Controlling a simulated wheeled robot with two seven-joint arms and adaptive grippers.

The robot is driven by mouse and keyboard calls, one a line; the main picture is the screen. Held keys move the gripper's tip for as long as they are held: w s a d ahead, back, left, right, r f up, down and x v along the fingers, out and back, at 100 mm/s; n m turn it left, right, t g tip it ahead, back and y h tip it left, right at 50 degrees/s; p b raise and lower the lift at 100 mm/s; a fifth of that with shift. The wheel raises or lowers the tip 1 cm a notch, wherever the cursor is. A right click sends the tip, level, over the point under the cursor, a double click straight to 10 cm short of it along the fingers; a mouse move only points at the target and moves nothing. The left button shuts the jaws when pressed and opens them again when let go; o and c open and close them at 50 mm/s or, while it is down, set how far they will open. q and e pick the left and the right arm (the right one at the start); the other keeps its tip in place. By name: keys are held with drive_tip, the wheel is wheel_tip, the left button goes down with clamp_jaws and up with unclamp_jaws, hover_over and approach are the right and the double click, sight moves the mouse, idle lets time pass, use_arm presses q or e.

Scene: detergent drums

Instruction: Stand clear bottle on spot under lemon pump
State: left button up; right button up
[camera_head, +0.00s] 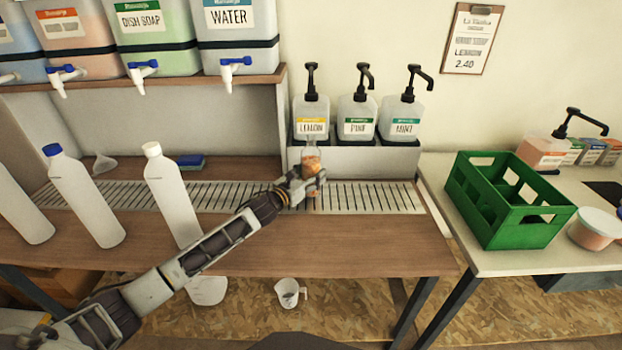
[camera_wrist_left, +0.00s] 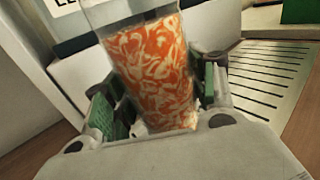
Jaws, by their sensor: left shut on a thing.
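The clear bottle (camera_head: 311,160), with orange and cream swirled contents, is in my left gripper (camera_head: 307,182) over the slatted drip grate (camera_head: 375,197), in front of the lemon pump (camera_head: 311,117). In the left wrist view the bottle (camera_wrist_left: 152,65) stands between the two green-padded fingers of the left gripper (camera_wrist_left: 158,100), which are shut on it, and it looks slightly tilted in that picture. The spot under the lemon pump is hidden by the gripper and bottle. I cannot tell whether the bottle's base touches the grate. My right gripper is not in view.
The pine pump (camera_head: 358,116) and mint pump (camera_head: 402,119) stand right of the lemon pump. White bottles (camera_head: 170,195) stand on the left of the bench. A green crate (camera_head: 510,200) is on the right table. The grate's right part is clear.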

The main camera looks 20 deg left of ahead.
use_arm(q)
drive_tip(key=shift+f, duration=0.35)
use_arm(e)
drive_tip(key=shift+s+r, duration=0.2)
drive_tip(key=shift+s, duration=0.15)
use_arm(q)
drive_tip(key=o, duration=0.9)
drive_tip(key=shift+f, duration=0.2)
drive_tip(key=o, duration=0.5)
drive_tip(key=shift+c, duration=0.2)
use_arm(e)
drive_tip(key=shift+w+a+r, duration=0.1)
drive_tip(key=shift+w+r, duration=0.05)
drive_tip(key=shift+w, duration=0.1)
use_arm(q)
drive_tip(key=shift+r, duration=0.2)
